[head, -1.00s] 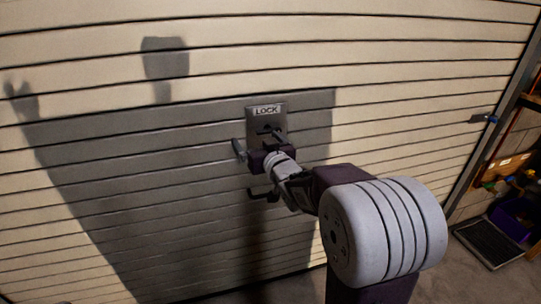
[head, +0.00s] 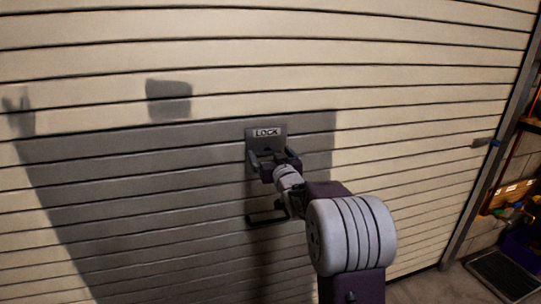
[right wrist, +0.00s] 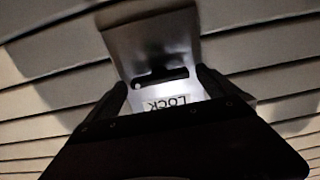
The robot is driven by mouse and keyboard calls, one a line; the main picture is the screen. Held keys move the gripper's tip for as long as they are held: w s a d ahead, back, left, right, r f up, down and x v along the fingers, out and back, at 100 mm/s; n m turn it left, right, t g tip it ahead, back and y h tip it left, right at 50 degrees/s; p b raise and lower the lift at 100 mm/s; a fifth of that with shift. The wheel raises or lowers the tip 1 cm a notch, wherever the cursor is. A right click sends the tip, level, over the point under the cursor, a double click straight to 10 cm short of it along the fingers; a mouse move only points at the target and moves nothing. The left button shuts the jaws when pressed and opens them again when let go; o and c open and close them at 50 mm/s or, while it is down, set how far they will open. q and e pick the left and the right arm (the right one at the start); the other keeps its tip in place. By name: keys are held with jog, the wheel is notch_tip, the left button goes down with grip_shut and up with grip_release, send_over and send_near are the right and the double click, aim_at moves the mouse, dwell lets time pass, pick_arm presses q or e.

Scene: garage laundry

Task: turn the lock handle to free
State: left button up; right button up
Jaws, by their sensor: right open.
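The grey lock plate (head: 266,131), marked LOCK, is fixed to the slatted garage door. My right gripper (head: 273,160) is at the lower part of the plate, its fingers apart and pointing at the door. It covers the lock handle in the head view. In the right wrist view the plate (right wrist: 150,43) appears upside down. A dark bar, seemingly the lock handle (right wrist: 163,76), lies roughly level across it, between and just beyond the open fingertips. I cannot tell whether the fingers touch it. My left gripper is not in view.
A dark pull handle (head: 266,219) sticks out of the door (head: 420,100) below the lock. A small latch (head: 482,143) is at the door's right edge. Shelves with items (head: 512,195) stand at the far right. My shadow falls across the door.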

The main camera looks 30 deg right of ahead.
jog(key=c, duration=1.4)
jog(key=shift+o, duration=0.2)
jog(key=shift+w+a+f+n+b, duration=0.1)
jog(key=shift+f+n+b, duration=0.05)
jog(key=shift+n+b, duration=0.85)
jog(key=shift+f+n+b, duration=0.1)
jog(key=shift+n+b, duration=0.7)
jog(key=shift+n, duration=0.3)
jog(key=shift+a+n+b, duration=0.1)
jog(key=shift+n+b, duration=4.25)
jog(key=shift+n, duration=2.45)
jog(key=o, duration=1.4)
jog(key=shift+c, duration=0.2)
